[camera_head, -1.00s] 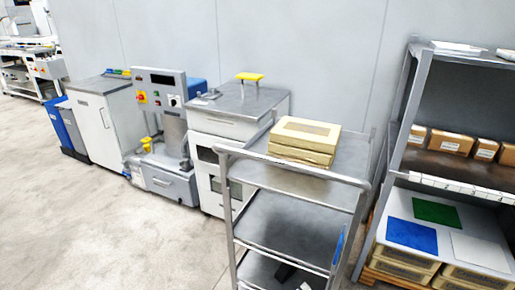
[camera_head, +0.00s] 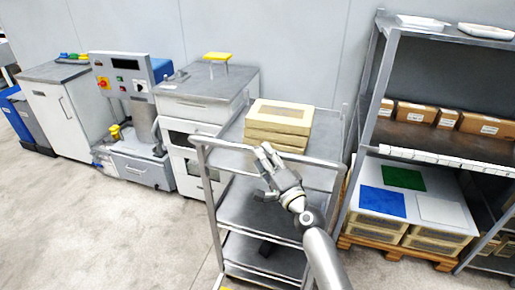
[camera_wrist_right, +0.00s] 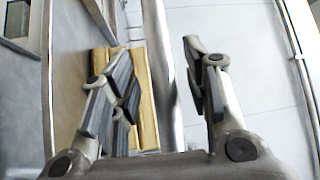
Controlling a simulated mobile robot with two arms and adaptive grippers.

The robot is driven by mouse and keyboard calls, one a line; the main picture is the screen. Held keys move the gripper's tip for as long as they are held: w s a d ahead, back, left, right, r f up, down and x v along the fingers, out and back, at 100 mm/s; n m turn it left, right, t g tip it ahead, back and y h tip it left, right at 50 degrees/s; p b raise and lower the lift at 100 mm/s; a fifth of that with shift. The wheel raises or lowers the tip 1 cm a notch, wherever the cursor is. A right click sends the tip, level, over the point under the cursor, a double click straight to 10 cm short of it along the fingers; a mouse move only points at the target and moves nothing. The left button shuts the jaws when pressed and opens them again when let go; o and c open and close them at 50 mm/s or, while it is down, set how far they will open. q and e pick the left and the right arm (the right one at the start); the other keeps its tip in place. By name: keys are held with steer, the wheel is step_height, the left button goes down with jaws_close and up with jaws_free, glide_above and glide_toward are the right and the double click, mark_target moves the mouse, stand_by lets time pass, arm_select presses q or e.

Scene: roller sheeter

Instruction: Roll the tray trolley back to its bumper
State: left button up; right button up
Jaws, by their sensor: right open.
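The tray trolley (camera_head: 232,208) is a metal frame with several shelves, standing in the middle of the head view. A stack of cream trays (camera_head: 280,117) lies on its top shelf. My right gripper (camera_head: 266,158) is open and empty at the trolley's near top rail (camera_head: 222,145). In the right wrist view, the rail (camera_wrist_right: 165,70) runs between the spread fingers of my right gripper (camera_wrist_right: 160,62), apart from both as far as I can tell. The cream trays (camera_wrist_right: 145,95) show behind the left finger. My left gripper is not in view. I cannot make out a bumper.
A white cabinet (camera_head: 185,110) with a yellow handle and a machine with buttons (camera_head: 125,85) stand left of the trolley. A shelf rack (camera_head: 450,40) with cartons stands at right. A pallet with crates (camera_head: 395,232) lies below it. The floor at left (camera_head: 100,235) is clear.

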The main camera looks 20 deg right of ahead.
steer(key=shift+x, duration=1.85)
steer(key=shift+c, duration=0.2)
jaws_close()
